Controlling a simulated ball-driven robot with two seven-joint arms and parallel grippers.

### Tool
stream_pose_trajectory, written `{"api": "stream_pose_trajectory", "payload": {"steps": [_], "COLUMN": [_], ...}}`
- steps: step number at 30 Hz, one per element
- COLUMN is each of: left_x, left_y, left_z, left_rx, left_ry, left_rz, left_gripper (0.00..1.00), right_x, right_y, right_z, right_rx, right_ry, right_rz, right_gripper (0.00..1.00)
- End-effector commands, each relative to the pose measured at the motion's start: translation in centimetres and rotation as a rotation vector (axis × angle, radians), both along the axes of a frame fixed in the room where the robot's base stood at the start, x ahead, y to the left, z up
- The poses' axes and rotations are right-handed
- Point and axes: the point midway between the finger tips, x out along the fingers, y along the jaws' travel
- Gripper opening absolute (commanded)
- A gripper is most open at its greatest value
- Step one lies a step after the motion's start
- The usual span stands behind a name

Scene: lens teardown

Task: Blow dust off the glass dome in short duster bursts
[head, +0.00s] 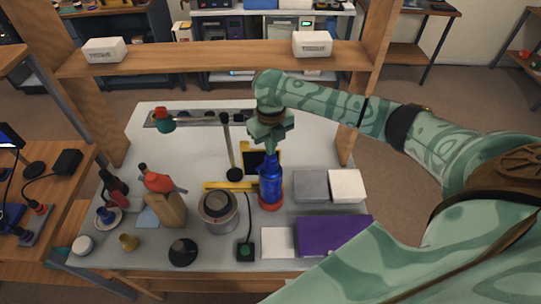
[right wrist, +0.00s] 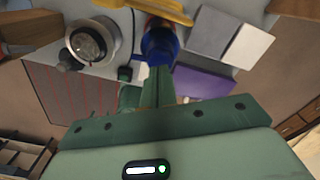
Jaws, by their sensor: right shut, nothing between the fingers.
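The blue can (head: 271,182), which looks like the duster, stands upright in a red-orange ring at the table's middle right. It also shows in the right wrist view (right wrist: 160,42), just beyond my fingertips. My right gripper (head: 269,146) is shut and empty, right above the can's top; whether it touches the can I cannot tell. Its closed fingers show in the right wrist view (right wrist: 158,75). The glass dome (head: 218,205) sits in a round grey housing left of the can, and it also shows in the right wrist view (right wrist: 88,42). Dust on it is too small to tell. My left gripper is out of view.
A wooden block with red-handled tools (head: 168,207) stands left of the dome. A grey box (head: 311,186) and a white box (head: 347,186) stand right of the can.

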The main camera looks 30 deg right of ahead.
Motion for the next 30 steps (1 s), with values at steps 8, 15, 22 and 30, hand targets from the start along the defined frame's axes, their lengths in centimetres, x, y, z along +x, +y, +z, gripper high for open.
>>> {"api": "stream_pose_trajectory", "payload": {"steps": [8, 15, 22, 30], "left_x": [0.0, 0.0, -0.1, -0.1], "left_y": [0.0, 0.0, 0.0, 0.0], "left_z": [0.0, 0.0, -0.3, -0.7], "left_rx": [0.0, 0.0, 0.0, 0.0], "left_ry": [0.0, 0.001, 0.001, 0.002], "left_rz": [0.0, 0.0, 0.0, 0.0], "left_gripper": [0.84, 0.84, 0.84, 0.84], "right_x": [0.0, 0.0, 0.0, 0.0], "right_y": [0.0, 0.0, 0.0, 0.0], "right_z": [0.0, 0.0, -0.7, -1.8], "right_rx": [0.0, 0.0, 0.0, 0.0], "right_ry": [0.0, 0.0, 0.001, 0.0], "right_rz": [0.0, 0.0, 0.001, -0.001], "right_gripper": [0.0, 0.0, 0.0, 0.0]}}
